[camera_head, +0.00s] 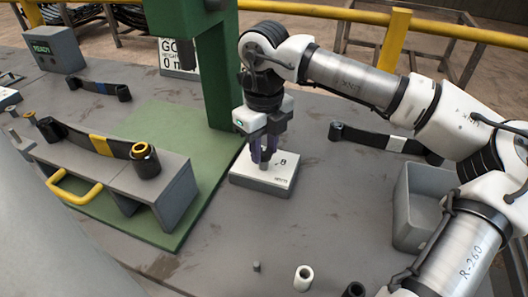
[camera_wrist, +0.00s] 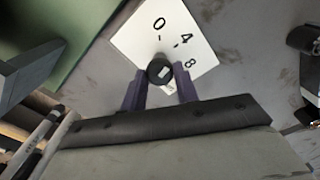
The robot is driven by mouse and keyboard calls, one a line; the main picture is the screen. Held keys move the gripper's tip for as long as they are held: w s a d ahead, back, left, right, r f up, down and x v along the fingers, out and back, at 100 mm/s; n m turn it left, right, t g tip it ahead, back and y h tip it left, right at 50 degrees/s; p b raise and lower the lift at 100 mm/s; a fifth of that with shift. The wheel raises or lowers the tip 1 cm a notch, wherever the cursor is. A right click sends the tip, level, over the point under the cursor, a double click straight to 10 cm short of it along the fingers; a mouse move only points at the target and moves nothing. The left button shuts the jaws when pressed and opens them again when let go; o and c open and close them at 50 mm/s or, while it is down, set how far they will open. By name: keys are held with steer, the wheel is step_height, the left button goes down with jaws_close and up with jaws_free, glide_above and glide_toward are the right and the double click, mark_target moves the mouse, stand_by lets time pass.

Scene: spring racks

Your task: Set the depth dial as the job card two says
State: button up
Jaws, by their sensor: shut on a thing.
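The depth dial (camera_head: 264,178) is a white block on the bench with a black round knob (camera_wrist: 160,71) on top. In the wrist view its face shows the marks 0, 4 and 8, and a pale mark shows on the knob's top. My gripper (camera_head: 263,157) points down over the block. In the wrist view its dark purple fingers (camera_wrist: 160,88) are on both sides of the knob, shut on it. Which mark the knob points to is too small to tell. No job card can be clearly made out.
A grey stand (camera_head: 110,172) with a yellow handle holds a leaf spring on the green mat (camera_head: 165,130) at left. A green press column (camera_head: 218,70) rises just behind the dial. A grey bin (camera_head: 402,207) and another dark spring (camera_head: 375,137) lie to the right.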

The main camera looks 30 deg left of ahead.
mark_target(264, 151)
steer(key=n+b, duration=0.1)
steer(key=n, duration=0.2)
steer(key=shift+n, duration=0.3)
steer(key=shift+n+b, duration=0.3)
steer(key=shift+n, duration=1.7)
steer(key=o, duration=1)
steer(key=shift+r, duration=0.15)
step_height(264, 151, up, 14)
steer(key=shift+f, duration=0.15)
steer(key=shift+f, duration=0.1)
